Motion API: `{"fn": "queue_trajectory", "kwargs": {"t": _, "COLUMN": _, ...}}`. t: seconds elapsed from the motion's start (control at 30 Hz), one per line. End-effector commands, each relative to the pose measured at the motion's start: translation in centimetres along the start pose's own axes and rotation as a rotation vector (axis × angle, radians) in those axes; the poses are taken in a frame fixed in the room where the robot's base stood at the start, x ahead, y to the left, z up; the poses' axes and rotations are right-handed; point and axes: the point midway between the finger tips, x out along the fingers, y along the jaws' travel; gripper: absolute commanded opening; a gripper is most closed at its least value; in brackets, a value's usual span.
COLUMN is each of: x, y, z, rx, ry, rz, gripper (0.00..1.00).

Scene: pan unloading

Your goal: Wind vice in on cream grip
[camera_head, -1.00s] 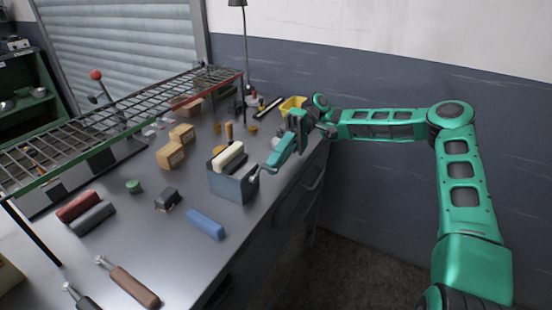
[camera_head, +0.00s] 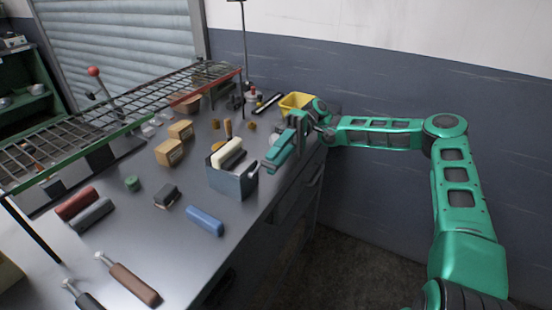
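The vice (camera_head: 231,184) is a blue-grey block near the right edge of the bench. The cream grip (camera_head: 228,153) lies lengthwise in its top, between the jaws; I cannot tell how tightly they hold it. A small pale handle (camera_head: 254,171) sticks out of the vice's right side. My green gripper (camera_head: 268,164) is right beside this handle, its fingers pointing down and left. From this angle I cannot tell whether the fingers touch the handle or how far apart they are.
A wire rack (camera_head: 110,122) spans the bench's left side. Two handled tools (camera_head: 133,284) lie at the front.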

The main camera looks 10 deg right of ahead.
Motion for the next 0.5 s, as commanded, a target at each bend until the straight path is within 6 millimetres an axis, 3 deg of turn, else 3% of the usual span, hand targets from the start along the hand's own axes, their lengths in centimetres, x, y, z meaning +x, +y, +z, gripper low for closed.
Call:
{"fn": "queue_trajectory", "kwargs": {"t": 0.33, "x": 0.0, "y": 0.0, "z": 0.0, "rx": -0.001, "ry": -0.003, "rz": 0.000, "gripper": 0.30}}
{"fn": "queue_trajectory", "kwargs": {"t": 0.5, "x": -1.0, "y": 0.0, "z": 0.0, "rx": -0.002, "ry": -0.003, "rz": -0.001, "gripper": 0.30}}
